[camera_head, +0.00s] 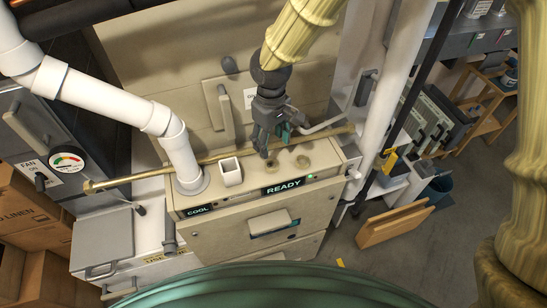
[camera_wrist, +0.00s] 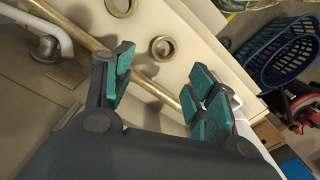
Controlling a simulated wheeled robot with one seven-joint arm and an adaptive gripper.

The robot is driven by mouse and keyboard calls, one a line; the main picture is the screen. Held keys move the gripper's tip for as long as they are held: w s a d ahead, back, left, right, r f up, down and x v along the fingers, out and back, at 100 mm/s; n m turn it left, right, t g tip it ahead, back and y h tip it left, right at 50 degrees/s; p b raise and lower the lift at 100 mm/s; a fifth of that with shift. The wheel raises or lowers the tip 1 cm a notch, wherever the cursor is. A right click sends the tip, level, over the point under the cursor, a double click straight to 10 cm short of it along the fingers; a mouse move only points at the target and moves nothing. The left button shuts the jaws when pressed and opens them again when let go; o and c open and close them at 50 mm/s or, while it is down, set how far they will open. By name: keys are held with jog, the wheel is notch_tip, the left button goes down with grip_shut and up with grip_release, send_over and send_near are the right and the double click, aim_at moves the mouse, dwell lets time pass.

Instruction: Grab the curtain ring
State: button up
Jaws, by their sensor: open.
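Two brass-coloured rings lie apart on the pale furnace top. One ring (camera_head: 302,162) is right of my gripper in the head view; the other (camera_head: 271,163) is just below the fingertips. The wrist view also shows two rings, one near the middle (camera_wrist: 153,46) and one at the top edge (camera_wrist: 131,6). I cannot tell which is the curtain ring. My gripper (camera_head: 270,153) points down over the furnace top. In the wrist view its green-padded fingers (camera_wrist: 162,92) are apart with nothing held between them. The exact height above the rings is unclear.
A long brass rod (camera_head: 120,181) crosses behind the rings. A white square cup (camera_head: 231,172) and a thick white pipe (camera_head: 180,158) stand to the left. A READY sign (camera_head: 283,188) marks the front edge. A blue basket (camera_wrist: 283,50) lies beyond the furnace.

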aim_at(272, 167)
jog(key=shift+s+a+f, duration=0.2)
jog(key=shift+s+f, duration=0.35)
jog(key=shift+s, duration=0.35)
jog(key=shift+w+d+f+p, duration=0.1)
jog(key=shift+w+f+p, duration=0.25)
jog(key=shift+w+f, duration=0.7)
jog(key=shift+s+f, duration=0.2)
jog(key=shift+f, duration=0.1)
jog(key=shift+s+d+f+p, duration=0.15)
jog(key=shift+s+p, duration=0.15)
jog(key=shift+p, duration=0.25)
jog(key=shift+f+p, duration=0.8)
jog(key=shift+f, duration=1.15)
jog(key=shift+s, duration=0.25)
jog(key=shift+w+f, duration=0.1)
jog(key=shift+w, duration=0.05)
jog(key=c, duration=0.9)
